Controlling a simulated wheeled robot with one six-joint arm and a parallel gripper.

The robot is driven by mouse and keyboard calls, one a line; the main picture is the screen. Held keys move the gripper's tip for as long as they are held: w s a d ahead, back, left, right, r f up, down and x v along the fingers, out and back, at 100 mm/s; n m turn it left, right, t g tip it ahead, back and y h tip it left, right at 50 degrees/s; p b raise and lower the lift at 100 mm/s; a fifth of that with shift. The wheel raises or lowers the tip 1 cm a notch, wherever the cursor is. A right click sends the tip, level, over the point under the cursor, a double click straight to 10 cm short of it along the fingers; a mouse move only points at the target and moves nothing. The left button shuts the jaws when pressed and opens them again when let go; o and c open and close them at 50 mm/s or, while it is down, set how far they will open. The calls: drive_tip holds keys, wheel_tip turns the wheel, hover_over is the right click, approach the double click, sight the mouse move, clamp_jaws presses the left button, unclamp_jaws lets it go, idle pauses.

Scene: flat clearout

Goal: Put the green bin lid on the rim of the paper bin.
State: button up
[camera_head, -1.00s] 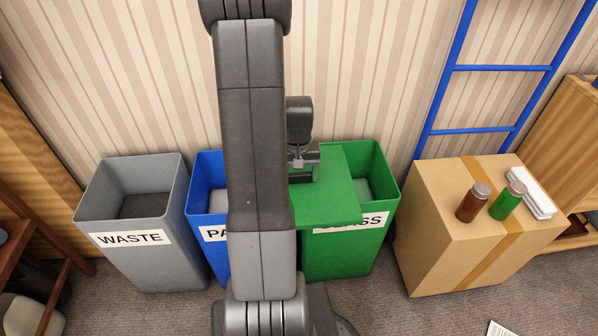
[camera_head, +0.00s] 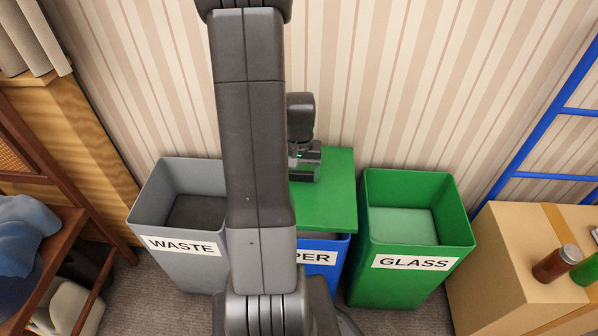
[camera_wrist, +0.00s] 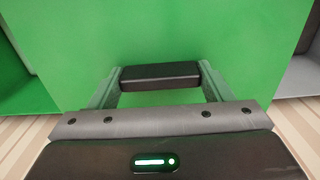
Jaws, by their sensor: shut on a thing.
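The green bin lid (camera_head: 330,205) is a flat plate in my gripper (camera_head: 305,165), which is partly behind my arm in the head view. In the wrist view my gripper (camera_wrist: 160,78) is shut on the dark handle bar of the lid (camera_wrist: 240,40). The lid is over the blue paper bin (camera_head: 322,283) and covers most of its opening. Part of the bin's front rim and the label end "PER" show below the lid's front edge. My arm hides the bin's left part. I cannot tell whether the lid touches the rim.
The grey waste bin (camera_head: 175,268) stands open to the left and the green glass bin (camera_head: 400,290) stands open to the right. A cardboard box (camera_head: 510,260) with a brown jar (camera_head: 556,264) is further right, before a blue ladder (camera_head: 545,110). The striped wall is close behind.

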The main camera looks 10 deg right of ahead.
drive_tip(key=shift+f+b, duration=1.95)
drive_tip(key=shift+f, duration=0.55)
drive_tip(key=shift+f+b, duration=0.9)
drive_tip(key=shift+f, duration=0.35)
idle(1.5)
drive_tip(key=o, duration=1.3)
drive_tip(key=shift+c, duration=0.2)
wheel_tip(320, 180, up, 14)
drive_tip(key=p, duration=0.4)
